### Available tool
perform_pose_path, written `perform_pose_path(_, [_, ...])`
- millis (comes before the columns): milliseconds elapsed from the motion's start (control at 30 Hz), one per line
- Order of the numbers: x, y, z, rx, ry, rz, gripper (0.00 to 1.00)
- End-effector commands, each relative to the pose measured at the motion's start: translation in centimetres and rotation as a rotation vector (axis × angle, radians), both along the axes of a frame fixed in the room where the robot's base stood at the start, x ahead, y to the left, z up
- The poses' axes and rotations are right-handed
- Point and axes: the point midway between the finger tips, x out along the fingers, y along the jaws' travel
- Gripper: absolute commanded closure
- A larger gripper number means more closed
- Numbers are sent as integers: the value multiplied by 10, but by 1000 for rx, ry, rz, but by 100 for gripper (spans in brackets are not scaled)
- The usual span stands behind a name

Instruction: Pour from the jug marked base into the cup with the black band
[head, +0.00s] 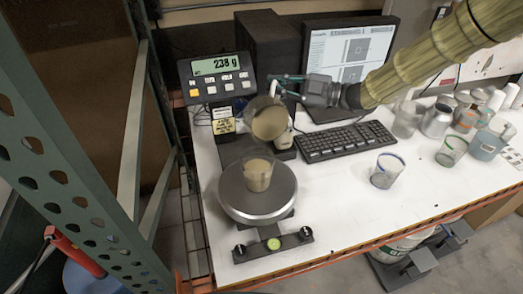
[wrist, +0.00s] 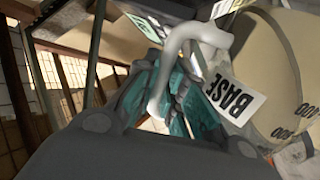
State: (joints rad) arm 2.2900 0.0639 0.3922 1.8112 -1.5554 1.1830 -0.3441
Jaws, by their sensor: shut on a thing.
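My gripper (head: 290,86) is shut on the handle of the clear jug (head: 269,122), which is tilted and holds beige liquid. In the wrist view, the teal-padded fingers (wrist: 180,95) close around the pale handle (wrist: 187,42). The jug's white label (wrist: 237,99) reads BASE, and beige liquid shows behind it. A clear cup (head: 258,177) with beige liquid stands upright on the round scale pan (head: 233,200), just below the jug. The colour of this cup's band is not clear to me. I cannot make out a stream between jug and cup.
The scale display (head: 220,66) seems to read 238 g. A keyboard (head: 345,140) and monitor (head: 345,50) stand behind. A blue-rimmed cup (head: 386,171), a green-rimmed cup (head: 452,151) and several other containers are at right. A green rack post (head: 60,140) is at left.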

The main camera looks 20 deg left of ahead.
Motion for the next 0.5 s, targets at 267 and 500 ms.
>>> perform_pose_path(267, [26,2,-33,-4,242,2,100])
perform_pose_path(500, [30,2,-36,-5,273,2,100])
